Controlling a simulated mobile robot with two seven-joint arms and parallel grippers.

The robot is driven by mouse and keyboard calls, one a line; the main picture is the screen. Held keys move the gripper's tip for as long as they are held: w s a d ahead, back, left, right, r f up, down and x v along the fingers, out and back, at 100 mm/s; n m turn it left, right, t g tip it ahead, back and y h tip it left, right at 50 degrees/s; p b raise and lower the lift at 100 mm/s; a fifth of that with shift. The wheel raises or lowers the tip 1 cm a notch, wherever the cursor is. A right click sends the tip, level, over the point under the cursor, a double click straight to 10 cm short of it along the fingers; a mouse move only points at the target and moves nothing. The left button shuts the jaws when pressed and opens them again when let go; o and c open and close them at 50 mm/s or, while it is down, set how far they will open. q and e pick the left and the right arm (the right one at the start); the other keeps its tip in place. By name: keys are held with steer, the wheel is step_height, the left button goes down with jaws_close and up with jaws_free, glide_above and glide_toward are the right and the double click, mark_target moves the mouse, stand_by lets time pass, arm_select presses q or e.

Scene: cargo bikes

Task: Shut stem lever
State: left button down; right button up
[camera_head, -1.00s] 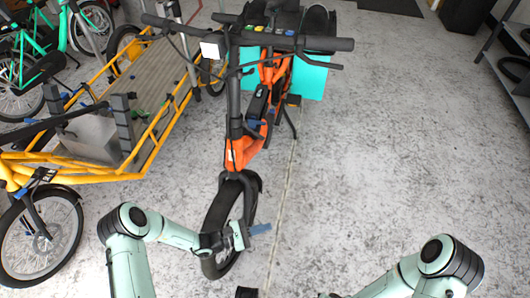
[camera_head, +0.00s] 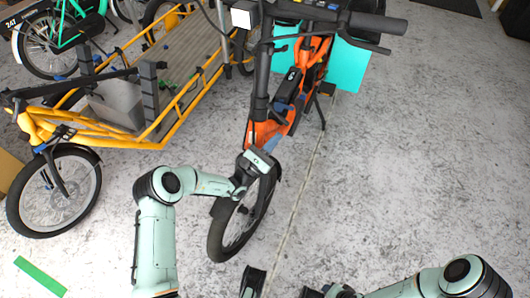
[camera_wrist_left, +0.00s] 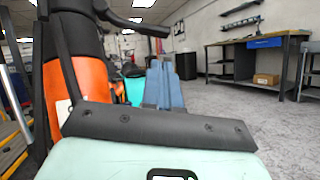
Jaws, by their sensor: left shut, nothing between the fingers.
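The orange cargo bike (camera_head: 268,135) stands upright with its front wheel toward me. Its black stem (camera_head: 262,80) rises from the head tube to the handlebar; I cannot make out the lever on it. My left gripper (camera_head: 271,144) is at the lower head tube, above the front wheel, with its blue fingers together and empty. In the left wrist view, the closed fingers (camera_wrist_left: 163,85) point forward, just right of the orange head tube (camera_wrist_left: 88,85) and black stem. I cannot tell if they touch the bike. My right arm shows at the lower right; its fingers are out of sight.
A yellow cargo bike (camera_head: 128,141) with a flat wooden bed stands close on the left. The handlebar (camera_head: 376,23) of the orange bike reaches right. A teal box (camera_head: 349,66) sits behind. The floor at the right is clear. A workbench (camera_wrist_left: 258,58) stands far off.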

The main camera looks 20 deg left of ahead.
mark_target(287, 125)
arm_select(q)
steer(key=shift+w+d+r, duration=0.15)
steer(key=shift+d+r, duration=0.15)
steer(key=shift+r, duration=0.5)
steer(key=shift+w+d+r, duration=0.1)
steer(key=shift+d+r, duration=0.15)
steer(key=shift+r, duration=0.5)
steer(key=shift+d+r+n+y+p, duration=0.2)
steer(key=shift+d+n+y+p, duration=0.15)
steer(key=shift+n, duration=0.25)
arm_select(e)
steer(key=shift+s+a+r, duration=0.1)
steer(key=shift+s+r, duration=0.2)
steer(key=shift+r, duration=0.05)
